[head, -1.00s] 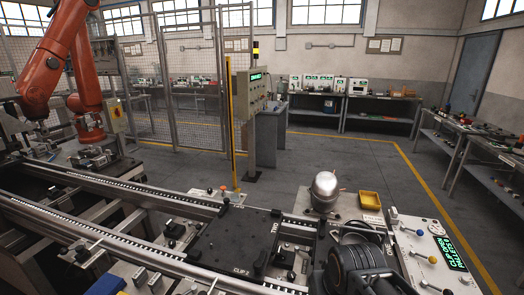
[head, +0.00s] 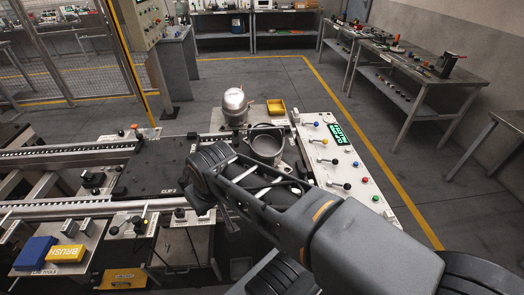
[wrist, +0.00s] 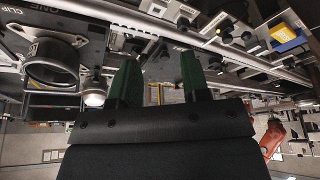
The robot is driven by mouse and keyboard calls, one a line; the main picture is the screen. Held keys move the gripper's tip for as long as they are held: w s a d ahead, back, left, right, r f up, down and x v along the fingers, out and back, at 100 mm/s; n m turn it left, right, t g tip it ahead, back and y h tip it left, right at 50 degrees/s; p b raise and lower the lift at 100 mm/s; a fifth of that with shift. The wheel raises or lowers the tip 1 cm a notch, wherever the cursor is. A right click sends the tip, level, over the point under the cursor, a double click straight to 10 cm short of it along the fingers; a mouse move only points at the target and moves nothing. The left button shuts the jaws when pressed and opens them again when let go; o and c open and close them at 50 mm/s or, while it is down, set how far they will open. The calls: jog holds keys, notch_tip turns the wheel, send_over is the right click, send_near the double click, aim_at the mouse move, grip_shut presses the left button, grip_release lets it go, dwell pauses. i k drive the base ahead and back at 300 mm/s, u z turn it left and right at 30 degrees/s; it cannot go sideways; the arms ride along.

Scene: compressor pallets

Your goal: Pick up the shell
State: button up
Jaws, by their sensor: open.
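A shiny silver domed vessel (head: 235,106) stands upright on the light plate right of the rail line in the head view. A grey open-topped round housing (head: 266,145) with a flanged foot sits just in front of it. I cannot tell for certain which is the shell. In the wrist view the housing (wrist: 52,66) is at upper left and the dome (wrist: 95,97) beside it. My gripper (wrist: 159,60) has two green fingers spread apart with nothing between them. It is apart from both things. In the head view my arm hides the gripper's fingertips.
A yellow bin (head: 276,107) lies right of the dome. A white control panel (head: 345,165) with coloured knobs borders the right side. A black pallet plate (head: 152,168) lies on the rails at left. Blue (head: 35,252) and yellow (head: 66,254) blocks stand at front left.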

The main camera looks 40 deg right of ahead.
aim_at(266, 140)
jog(key=u, duration=1.45)
jog(key=k, duration=1.35)
jog(key=z, duration=0.55)
jog(key=i, duration=0.55)
jog(key=z, duration=0.05)
